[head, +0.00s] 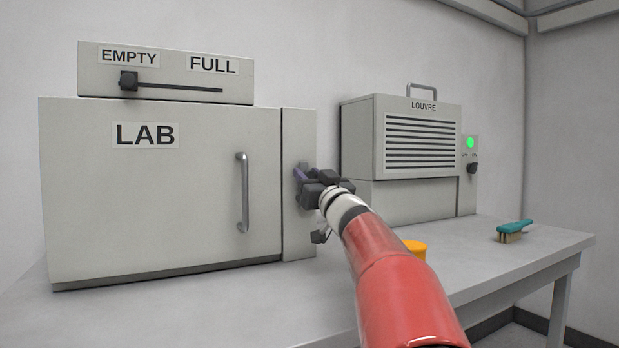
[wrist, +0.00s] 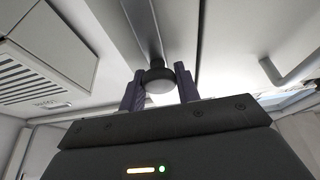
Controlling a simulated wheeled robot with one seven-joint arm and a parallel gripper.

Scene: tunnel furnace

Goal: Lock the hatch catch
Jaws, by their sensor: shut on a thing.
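The LAB cabinet (head: 160,215) stands at the left of the bench, its door with a vertical handle (head: 243,193) flush in its frame. My gripper (head: 301,175) is at the narrow panel (head: 298,130) right of that door. In the wrist view the two dark purple fingers of my gripper (wrist: 160,84) are shut on a round dark knob (wrist: 157,74). In the head view my gripper hides the knob. Which way the catch stands is unclear.
A level box marked EMPTY and FULL (head: 165,70) sits on the cabinet, its slider near EMPTY. A LOUVRE unit (head: 410,155) with a green light stands to the right. An orange container (head: 415,247) and a teal brush (head: 514,231) are on the bench (head: 480,260).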

